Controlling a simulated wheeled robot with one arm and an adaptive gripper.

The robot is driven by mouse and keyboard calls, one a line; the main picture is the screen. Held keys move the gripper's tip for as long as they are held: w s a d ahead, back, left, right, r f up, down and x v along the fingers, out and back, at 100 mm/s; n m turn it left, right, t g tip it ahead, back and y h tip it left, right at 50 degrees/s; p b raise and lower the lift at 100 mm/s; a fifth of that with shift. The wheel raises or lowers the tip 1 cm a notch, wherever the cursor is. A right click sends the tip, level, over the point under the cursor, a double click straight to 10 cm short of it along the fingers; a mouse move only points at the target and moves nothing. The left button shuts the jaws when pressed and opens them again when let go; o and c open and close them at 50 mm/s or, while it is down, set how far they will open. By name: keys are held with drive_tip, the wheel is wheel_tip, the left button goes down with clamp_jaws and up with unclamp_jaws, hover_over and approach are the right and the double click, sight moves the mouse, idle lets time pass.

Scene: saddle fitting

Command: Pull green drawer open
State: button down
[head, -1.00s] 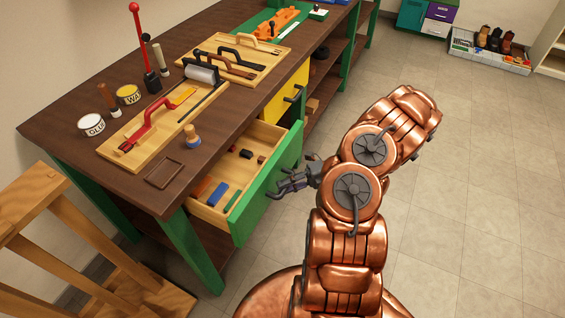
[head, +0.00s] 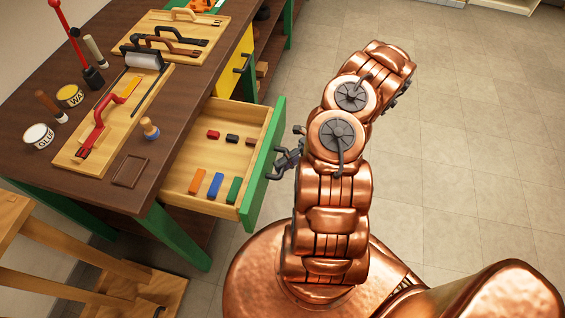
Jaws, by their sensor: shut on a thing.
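The green drawer (head: 263,165) juts out from the workbench at the middle of the head view. Its wooden inside is open to view, with several small colored blocks in it, among them an orange one (head: 196,181), a blue one (head: 215,185) and a green one (head: 234,190). My gripper (head: 279,168) is at the outer face of the green front, shut on the drawer's handle. The handle is mostly hidden by the gripper fingers.
A yellow drawer (head: 247,70) is beyond the green one. A wooden stool (head: 60,235) stands at the lower left. The floor at right is clear.

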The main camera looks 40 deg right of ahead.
drive_tip(key=c, duration=1.1)
unclamp_jaws()
drive_tip(key=shift+d, duration=0.15)
drive_tip(key=v, duration=1.1)
drive_tip(key=shift+d, duration=0.35)
drive_tip(key=shift+s, duration=0.1)
